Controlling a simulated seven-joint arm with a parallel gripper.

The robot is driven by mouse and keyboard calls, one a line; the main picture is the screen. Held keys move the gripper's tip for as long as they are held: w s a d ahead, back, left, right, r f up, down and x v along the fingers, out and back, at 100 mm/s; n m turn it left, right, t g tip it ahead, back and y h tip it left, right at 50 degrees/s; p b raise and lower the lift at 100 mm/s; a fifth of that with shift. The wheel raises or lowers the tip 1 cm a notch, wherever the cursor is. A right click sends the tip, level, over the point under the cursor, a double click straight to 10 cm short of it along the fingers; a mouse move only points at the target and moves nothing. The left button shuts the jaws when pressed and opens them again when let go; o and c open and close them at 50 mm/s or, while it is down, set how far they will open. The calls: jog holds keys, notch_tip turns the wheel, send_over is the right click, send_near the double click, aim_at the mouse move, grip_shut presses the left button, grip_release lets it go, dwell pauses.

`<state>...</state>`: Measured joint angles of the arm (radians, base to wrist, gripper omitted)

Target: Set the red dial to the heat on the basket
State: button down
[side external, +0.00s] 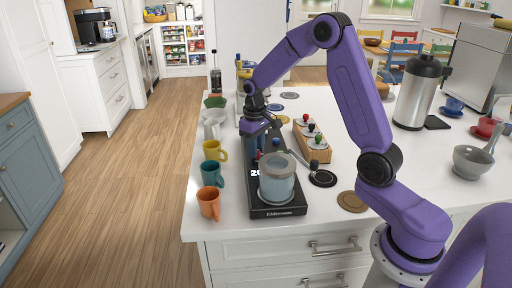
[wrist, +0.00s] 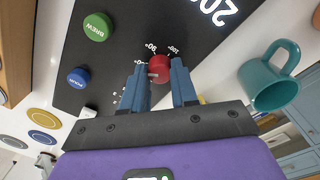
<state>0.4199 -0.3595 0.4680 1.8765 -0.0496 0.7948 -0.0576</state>
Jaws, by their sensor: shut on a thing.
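The red dial (wrist: 159,66) sits on a black panel (wrist: 125,62) between the two blue fingers of my gripper (wrist: 159,84). The fingers are shut on it from both sides. In the side view, my gripper (side external: 258,153) points down at the black appliance (side external: 278,210), partly hiding the dial area. A basket (side external: 155,15) is on the far back counter; no heat value is readable on it.
A green BREW button (wrist: 97,27) and a blue button (wrist: 78,78) are beside the dial. Teal (side external: 211,173), orange (side external: 208,203) and yellow (side external: 215,150) mugs line the left. A wooden block (side external: 312,145) is at the right.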

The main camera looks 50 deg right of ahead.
dwell(0.3)
jog(key=c, duration=0.9)
grip_release()
jog(key=shift+o, duration=0.2)
jog(key=shift+r, duration=0.1)
notch_tip(320, 180, up, 17)
jog(key=shift+a+r, duration=0.15)
jog(key=shift+a, duration=0.2)
